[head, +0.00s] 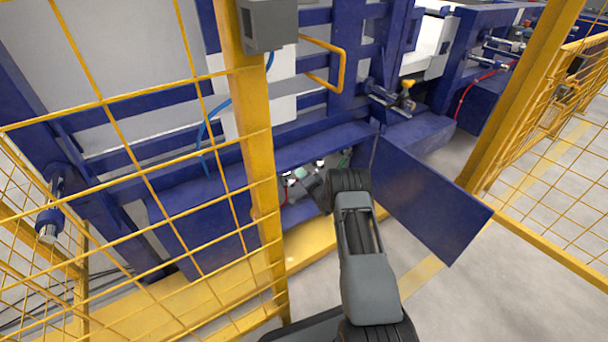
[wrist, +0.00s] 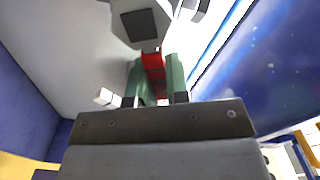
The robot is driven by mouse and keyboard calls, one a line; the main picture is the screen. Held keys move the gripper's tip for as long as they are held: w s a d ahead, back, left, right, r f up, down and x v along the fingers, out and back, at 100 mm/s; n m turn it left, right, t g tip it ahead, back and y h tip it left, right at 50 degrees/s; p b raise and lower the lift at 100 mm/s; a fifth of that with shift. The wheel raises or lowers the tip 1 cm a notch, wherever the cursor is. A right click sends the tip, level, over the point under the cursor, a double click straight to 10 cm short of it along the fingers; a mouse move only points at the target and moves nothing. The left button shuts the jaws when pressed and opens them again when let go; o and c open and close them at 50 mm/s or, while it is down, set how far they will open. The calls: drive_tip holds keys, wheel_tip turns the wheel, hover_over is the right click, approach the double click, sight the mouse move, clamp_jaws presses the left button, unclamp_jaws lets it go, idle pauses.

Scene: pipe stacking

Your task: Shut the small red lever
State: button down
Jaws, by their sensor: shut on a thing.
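The small red lever (wrist: 153,66) shows in the wrist view, under a grey block-shaped fitting (wrist: 140,24). My gripper (wrist: 158,85) has two green fingers, one on each side of the lever, and is shut on it. The fingers hide part of the lever. In the head view my arm reaches into the low opening of the blue machine, and I cannot clearly make out the lever there.
A blue door panel (head: 430,205) stands open to the right of my arm. Yellow mesh fencing (head: 130,195) and a yellow post (head: 255,150) stand close on the left. A small white fitting (wrist: 106,97) sits left of the fingers. Open floor lies at the lower right.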

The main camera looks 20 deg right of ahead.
drive_tip(key=shift+d+f+m+b, duration=0.1)
drive_tip(key=shift+f+m+b, duration=0.45)
drive_tip(key=shift+m, duration=0.7)
drive_tip(key=shift+d+f+m+b, duration=0.1)
drive_tip(key=shift+f+m+b, duration=0.4)
drive_tip(key=shift+m, duration=0.75)
drive_tip(key=shift+f, duration=0.2)
drive_tip(key=c, duration=1.1)
unclamp_jaws()
drive_tip(key=p+v, duration=0.5)
drive_tip(key=v, duration=0.8)
drive_tip(key=shift+s+d+p, duration=0.15)
drive_tip(key=shift+s+p, duration=0.15)
drive_tip(key=shift+s, duration=0.05)
